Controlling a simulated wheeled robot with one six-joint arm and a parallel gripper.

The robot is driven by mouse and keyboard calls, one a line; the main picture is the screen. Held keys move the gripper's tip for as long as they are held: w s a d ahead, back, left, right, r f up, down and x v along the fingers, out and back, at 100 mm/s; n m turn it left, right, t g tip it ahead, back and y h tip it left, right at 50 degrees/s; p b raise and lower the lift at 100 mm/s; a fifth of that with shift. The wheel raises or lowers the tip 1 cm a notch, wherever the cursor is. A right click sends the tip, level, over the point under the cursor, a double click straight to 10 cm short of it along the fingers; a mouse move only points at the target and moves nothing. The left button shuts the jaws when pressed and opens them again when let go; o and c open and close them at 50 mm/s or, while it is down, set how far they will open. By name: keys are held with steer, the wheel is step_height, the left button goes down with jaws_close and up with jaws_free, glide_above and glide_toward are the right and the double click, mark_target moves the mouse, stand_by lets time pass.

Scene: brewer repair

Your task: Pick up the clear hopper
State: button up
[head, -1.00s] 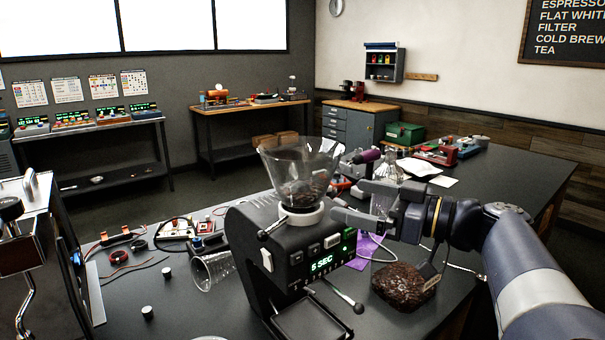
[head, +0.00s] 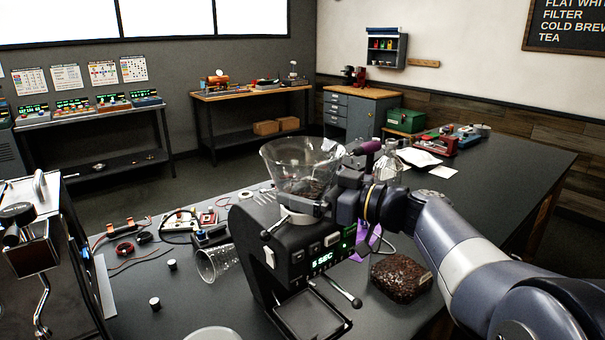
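The clear hopper (head: 292,172) is a wide transparent funnel with dark coffee beans in its lower part. It sits upright on top of the black grinder (head: 265,238), whose display reads "5 SEC". My gripper (head: 312,203) comes from the right, level with the hopper's narrow lower end. One grey finger shows in front of the hopper's neck. The other finger is hidden behind the hopper, so I cannot tell whether the fingers touch or grip it.
A bag of beans (head: 400,278) lies right of the grinder. A glass flask (head: 388,165) stands behind my arm. A tipped clear cup (head: 216,262), wires and small parts lie to the left. A metal machine (head: 35,255) stands at the left edge.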

steer(key=c, duration=0.9)
steer(key=shift+o, duration=0.2)
steer(key=shift+r, duration=0.1)
